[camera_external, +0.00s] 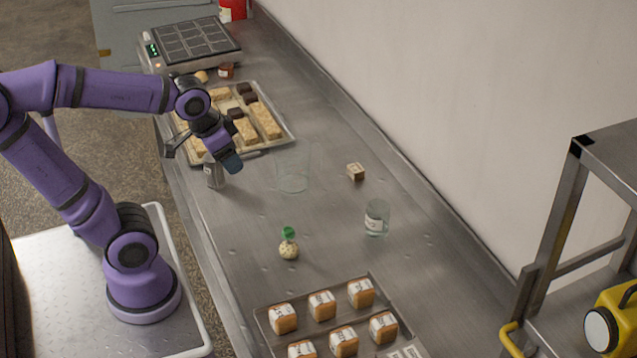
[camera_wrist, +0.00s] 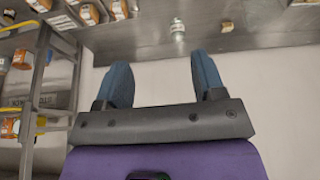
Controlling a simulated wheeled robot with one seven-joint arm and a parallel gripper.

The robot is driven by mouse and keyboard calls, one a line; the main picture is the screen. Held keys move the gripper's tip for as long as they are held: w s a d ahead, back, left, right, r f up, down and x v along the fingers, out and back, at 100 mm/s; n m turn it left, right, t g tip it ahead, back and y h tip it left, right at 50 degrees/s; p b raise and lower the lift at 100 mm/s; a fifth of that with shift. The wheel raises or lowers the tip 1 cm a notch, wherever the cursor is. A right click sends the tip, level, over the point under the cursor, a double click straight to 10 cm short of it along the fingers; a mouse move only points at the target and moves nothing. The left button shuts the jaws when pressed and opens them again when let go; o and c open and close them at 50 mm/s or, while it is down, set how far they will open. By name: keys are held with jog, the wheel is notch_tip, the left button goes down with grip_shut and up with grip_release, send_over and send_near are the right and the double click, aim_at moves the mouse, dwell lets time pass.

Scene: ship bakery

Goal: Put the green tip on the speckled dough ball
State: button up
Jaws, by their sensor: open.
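The speckled dough ball (camera_external: 289,252) is a small cream ball with dark specks, standing on the steel counter in the external view. The green tip (camera_external: 288,233) shows directly on top of it, upright; any seam between them is too small to make out. My gripper (camera_external: 232,163) is up and to the left of them, above the counter near the tray of bars, apart from both. In the wrist view my gripper (camera_wrist: 163,78) has its two blue fingers wide apart with nothing between them. I cannot make out the ball or tip in the wrist view.
A metal shaker (camera_external: 213,173) stands close below my gripper. An empty clear glass (camera_external: 293,168), a labelled jar (camera_external: 377,218) and a small wooden cube (camera_external: 356,172) stand nearby. A tray of wrapped loaves (camera_external: 262,318) lies in front. Counter around the ball is clear.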

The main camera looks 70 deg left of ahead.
jog(key=s+d+r, duration=0.1)
jog(key=s+r, duration=0.1)
jog(key=s, duration=0.3)
jog(key=shift+s+r+m+t, duration=0.3)
jog(key=shift+s+r, duration=0.05)
jog(key=shift+s, duration=0.05)
